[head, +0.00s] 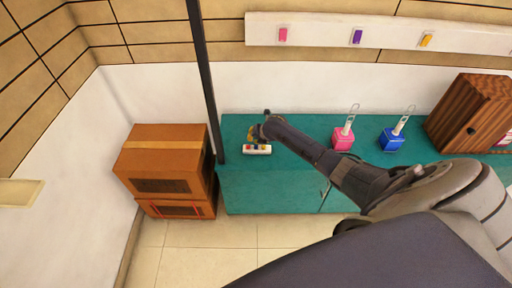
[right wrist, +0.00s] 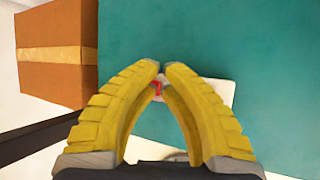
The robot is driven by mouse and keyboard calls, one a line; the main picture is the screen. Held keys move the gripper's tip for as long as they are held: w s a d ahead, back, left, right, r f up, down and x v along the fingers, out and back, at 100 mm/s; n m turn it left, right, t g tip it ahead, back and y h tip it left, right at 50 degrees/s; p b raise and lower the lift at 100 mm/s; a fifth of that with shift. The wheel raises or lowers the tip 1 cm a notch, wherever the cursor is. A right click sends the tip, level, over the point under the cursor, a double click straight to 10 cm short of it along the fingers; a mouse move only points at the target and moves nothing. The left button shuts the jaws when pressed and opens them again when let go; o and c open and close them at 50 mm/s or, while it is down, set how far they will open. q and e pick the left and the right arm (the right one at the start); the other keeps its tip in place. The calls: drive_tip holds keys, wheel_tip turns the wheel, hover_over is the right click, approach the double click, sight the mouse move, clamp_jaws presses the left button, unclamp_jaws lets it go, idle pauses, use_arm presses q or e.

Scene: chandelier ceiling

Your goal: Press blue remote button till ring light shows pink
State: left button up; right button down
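The white remote (head: 257,149) lies at the left end of the teal cabinet's top, with small coloured buttons too small to tell apart surely. My right gripper (head: 256,134) is over the cabinet top just behind the remote in the picture. In the right wrist view its yellow fingers (right wrist: 161,66) lean together with tips nearly touching and nothing held. Behind them the white remote (right wrist: 222,90) shows in part, with a red button (right wrist: 157,88) between the fingers. The blue button is not clear there. I see no ring light. My left gripper is not in view.
The teal cabinet (head: 270,190) also holds a pink bottle (head: 343,138), a blue bottle (head: 391,139) and a wooden box (head: 467,115). A dark pole (head: 203,80) stands at its left end, beside stacked brown boxes (head: 160,150). Pink, purple and yellow switches line the wall.

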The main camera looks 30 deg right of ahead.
drive_tip(key=shift+f, duration=0.4)
drive_tip(key=shift+f, duration=0.9)
idle(2.2)
drive_tip(key=shift+r, duration=0.1)
idle(0.3)
drive_tip(key=shift+r, duration=0.8)
drive_tip(key=shift+r, duration=2.5)
